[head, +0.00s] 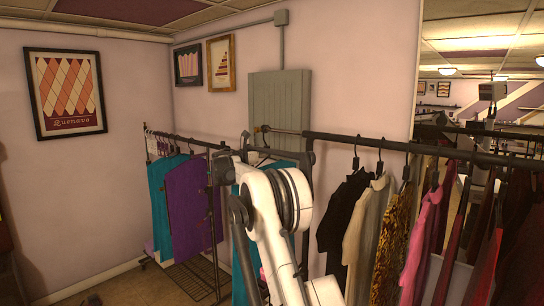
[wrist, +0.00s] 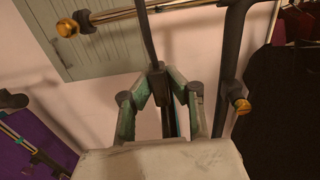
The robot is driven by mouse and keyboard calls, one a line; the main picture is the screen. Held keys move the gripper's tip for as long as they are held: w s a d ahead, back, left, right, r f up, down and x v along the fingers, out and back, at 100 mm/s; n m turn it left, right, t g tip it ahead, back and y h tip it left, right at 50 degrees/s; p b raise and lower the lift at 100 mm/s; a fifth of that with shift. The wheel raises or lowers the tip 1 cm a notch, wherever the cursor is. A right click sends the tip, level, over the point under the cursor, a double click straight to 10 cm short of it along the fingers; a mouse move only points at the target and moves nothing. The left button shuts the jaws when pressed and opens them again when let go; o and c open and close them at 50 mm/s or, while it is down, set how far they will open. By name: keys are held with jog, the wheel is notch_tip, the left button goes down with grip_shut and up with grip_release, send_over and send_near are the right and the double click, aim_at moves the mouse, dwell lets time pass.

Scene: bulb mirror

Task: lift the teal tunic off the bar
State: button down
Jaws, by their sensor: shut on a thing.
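A teal garment, which I take to be the teal tunic (head: 240,262), hangs behind my arm in the head view. My arm covers much of it. In the wrist view only a thin teal sliver shows between my fingers, beside a dark upright strip. A metal bar with a brass end (wrist: 110,18) crosses the top of the wrist view, above my fingertips.
A left rack holds another teal garment (head: 158,205) and a purple one (head: 190,205). A dark rail (head: 400,146) on the right carries several garments, including a black one (head: 343,215) close to my arm. A dark post with a brass knob (wrist: 241,106) stands right of my gripper.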

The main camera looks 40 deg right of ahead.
jog(key=s+a+b, duration=0.1)
jog(key=s+a, duration=0.2)
jog(key=a, duration=1.2)
jog(key=s+a+b, duration=0.2)
jog(key=s+a, duration=0.1)
jog(key=a, duration=1.1)
jog(key=s+a+b, duration=0.1)
jog(key=s+a, duration=0.1)
jog(key=a, duration=1.3)
jog(key=shift+s+a+b, duration=0.3)
jog(key=shift+s, duration=0.1)
